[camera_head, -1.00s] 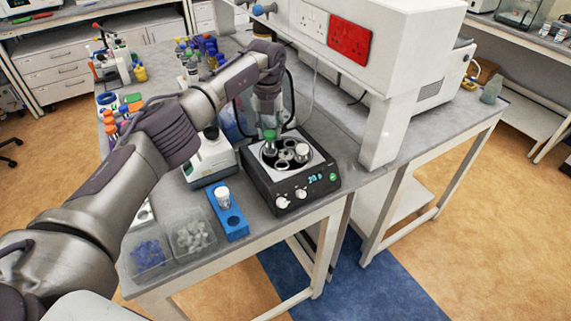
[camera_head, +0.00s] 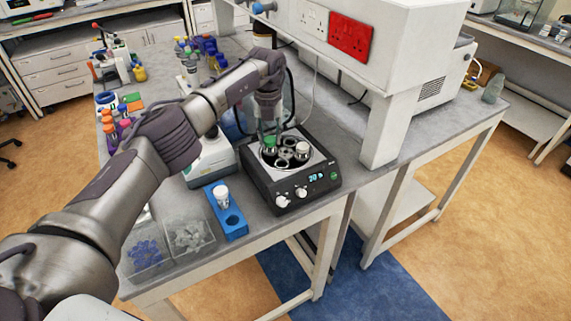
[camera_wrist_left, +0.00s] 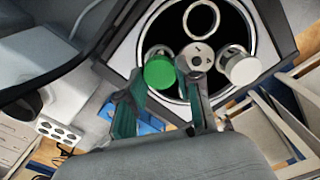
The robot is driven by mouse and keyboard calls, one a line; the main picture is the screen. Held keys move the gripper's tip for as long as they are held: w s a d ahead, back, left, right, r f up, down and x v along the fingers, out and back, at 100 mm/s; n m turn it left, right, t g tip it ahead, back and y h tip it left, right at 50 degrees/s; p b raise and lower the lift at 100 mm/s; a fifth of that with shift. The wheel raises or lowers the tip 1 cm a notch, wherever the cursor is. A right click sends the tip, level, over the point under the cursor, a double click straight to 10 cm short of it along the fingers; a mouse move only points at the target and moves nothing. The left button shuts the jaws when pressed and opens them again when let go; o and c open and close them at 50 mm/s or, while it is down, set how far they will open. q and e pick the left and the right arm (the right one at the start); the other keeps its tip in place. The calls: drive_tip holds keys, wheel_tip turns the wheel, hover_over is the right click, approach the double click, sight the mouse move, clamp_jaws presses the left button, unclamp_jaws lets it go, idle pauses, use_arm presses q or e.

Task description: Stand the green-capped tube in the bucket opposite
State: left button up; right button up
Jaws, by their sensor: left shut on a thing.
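The black centrifuge (camera_head: 300,192) stands on the bench with its rotor bowl open. My left gripper (camera_head: 267,128) is over the left part of the bowl, shut on the green-capped tube (camera_head: 270,143). In the left wrist view the green cap (camera_wrist_left: 159,72) shows beside the left fingertip, left of the rotor hub (camera_wrist_left: 196,57). A white-capped tube (camera_head: 302,150) stands in the right bucket; it also shows in the left wrist view (camera_wrist_left: 239,67), across the hub from the green cap. An empty bucket ring (camera_wrist_left: 202,18) shows beyond the hub. The green-capped tube's lower end is hidden. My right gripper is not in view.
Clear bins (camera_head: 188,238) are at the front left. A white device (camera_head: 212,160) stands left of the centrifuge. A white cabinet leg (camera_head: 380,130) rises at its right.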

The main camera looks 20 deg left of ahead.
use_arm(q)
drive_tip(key=o, duration=1)
drive_tip(key=shift+c, duration=0.2)
